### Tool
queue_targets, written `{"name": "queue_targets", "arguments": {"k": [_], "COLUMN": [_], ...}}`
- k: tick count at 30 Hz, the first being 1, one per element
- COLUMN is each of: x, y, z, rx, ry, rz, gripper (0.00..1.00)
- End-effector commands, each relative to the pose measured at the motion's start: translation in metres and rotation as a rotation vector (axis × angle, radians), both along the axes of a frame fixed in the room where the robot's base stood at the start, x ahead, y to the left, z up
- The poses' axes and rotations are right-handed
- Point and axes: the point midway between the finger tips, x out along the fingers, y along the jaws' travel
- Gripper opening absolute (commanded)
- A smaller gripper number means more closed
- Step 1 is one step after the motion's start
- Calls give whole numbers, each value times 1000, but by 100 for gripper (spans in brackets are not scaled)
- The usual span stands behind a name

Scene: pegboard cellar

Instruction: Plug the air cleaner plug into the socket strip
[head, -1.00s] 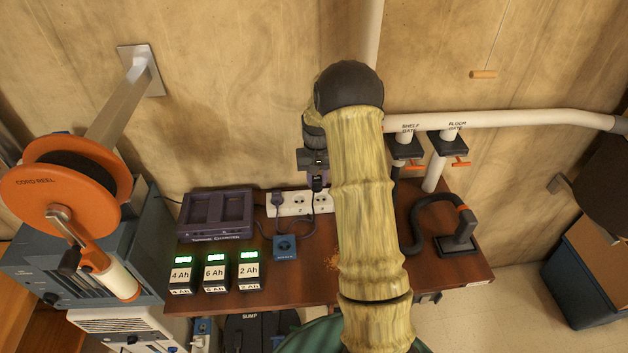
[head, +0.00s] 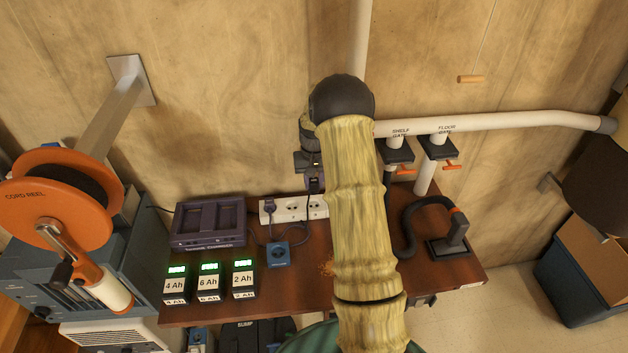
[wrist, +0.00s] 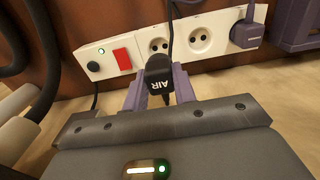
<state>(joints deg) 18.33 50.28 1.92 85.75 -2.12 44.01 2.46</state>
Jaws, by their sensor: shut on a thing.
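The socket strip (head: 283,215) is white and lies along the back of the bench by the wall. In the wrist view the strip (wrist: 93,64) shows a red switch, a lit green dot and round sockets. My gripper (head: 315,188) is above the strip's right part. In the wrist view my gripper (wrist: 160,92) is shut on the black air cleaner plug (wrist: 158,75), marked AIR, with its cord running up. The plug overlaps the strip's edge, beside a partly hidden open socket (wrist: 153,46). Its pins are hidden; it appears apart from the socket.
A purple plug (wrist: 247,33) fills another socket. A purple charger (head: 208,222), several batteries including the 4 Ah one (head: 176,285), and a blue socket box (head: 278,256) stand left of my arm. A black hose (head: 405,225) curves on the right.

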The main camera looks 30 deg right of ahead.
Motion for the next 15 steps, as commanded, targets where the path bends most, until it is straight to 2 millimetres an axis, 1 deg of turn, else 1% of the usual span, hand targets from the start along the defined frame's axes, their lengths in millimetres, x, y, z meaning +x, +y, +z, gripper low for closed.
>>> {"name": "queue_targets", "arguments": {"k": [1,15], "x": [0,0], "y": [0,0], "z": [-4,-22], "rx": [0,0], "ry": [0,-1], "rz": [0,0], "gripper": [0,0]}}
